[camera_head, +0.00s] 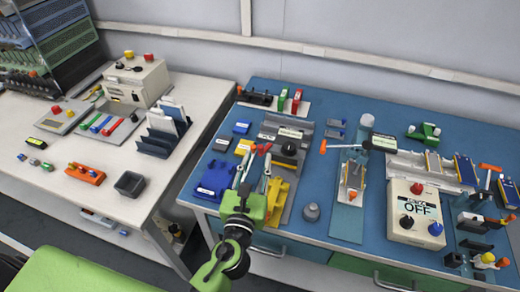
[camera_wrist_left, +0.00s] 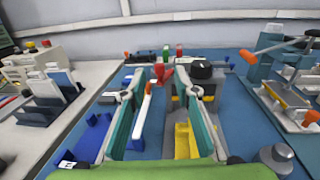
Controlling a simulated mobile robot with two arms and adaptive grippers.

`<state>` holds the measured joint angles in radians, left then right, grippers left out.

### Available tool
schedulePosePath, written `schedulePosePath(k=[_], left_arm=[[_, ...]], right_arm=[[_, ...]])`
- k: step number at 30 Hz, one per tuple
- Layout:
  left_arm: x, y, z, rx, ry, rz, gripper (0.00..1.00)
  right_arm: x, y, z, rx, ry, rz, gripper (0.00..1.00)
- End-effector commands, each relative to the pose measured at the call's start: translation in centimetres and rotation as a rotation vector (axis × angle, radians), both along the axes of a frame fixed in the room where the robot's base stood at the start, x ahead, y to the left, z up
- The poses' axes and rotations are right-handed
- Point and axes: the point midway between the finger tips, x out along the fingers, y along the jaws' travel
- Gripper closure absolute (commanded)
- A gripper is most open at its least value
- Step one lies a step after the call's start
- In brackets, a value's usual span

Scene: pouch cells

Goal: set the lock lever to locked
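A lever with a red handle (camera_head: 264,148) stands by a grey fixture on the blue bench; I take it to be the lock lever, though no label is readable. In the left wrist view its red end (camera_wrist_left: 161,73) is ahead, with a pale bar (camera_wrist_left: 143,115) running down toward me. My left gripper (camera_head: 251,172) is over the front of the fixture, pointing at the lever. In the wrist view the left gripper (camera_wrist_left: 152,95) is open, its fingers wide apart on either side of the lever, gripping nothing. I cannot tell the lever's setting. My right gripper is not in view.
A yellow block (camera_head: 279,194) and blue block (camera_head: 215,180) lie close around the gripper. A black knob (camera_head: 289,148) stands right of the red handle. A grey weight (camera_head: 312,212) and an OFF box (camera_head: 416,213) are further right. The white table (camera_head: 95,205) is left.

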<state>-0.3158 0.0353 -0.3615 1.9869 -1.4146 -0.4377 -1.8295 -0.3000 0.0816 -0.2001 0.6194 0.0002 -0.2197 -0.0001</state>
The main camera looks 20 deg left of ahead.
Motion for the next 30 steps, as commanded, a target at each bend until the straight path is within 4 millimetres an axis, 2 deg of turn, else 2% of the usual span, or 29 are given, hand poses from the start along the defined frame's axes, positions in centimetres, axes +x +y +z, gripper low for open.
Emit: schedulePosePath(k=[3, 10, 15, 30], left_arm=[[-2.7, -0.2, -0.1, 0.0, 0.004, -0.001, 0.72], [-5.7, -0.5, 0.0, 0.001, 0.001, 0.0, 0.72], [-6.3, -0.6, 0.1, -0.001, -0.002, -0.001, 0.72], [-6.3, -0.3, 0.0, -0.014, 0.0, 0.005, 0.72]], right_arm=[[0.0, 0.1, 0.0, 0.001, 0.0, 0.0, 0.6], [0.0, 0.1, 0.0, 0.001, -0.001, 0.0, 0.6], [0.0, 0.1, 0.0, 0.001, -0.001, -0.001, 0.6], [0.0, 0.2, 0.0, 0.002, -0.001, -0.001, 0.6]])
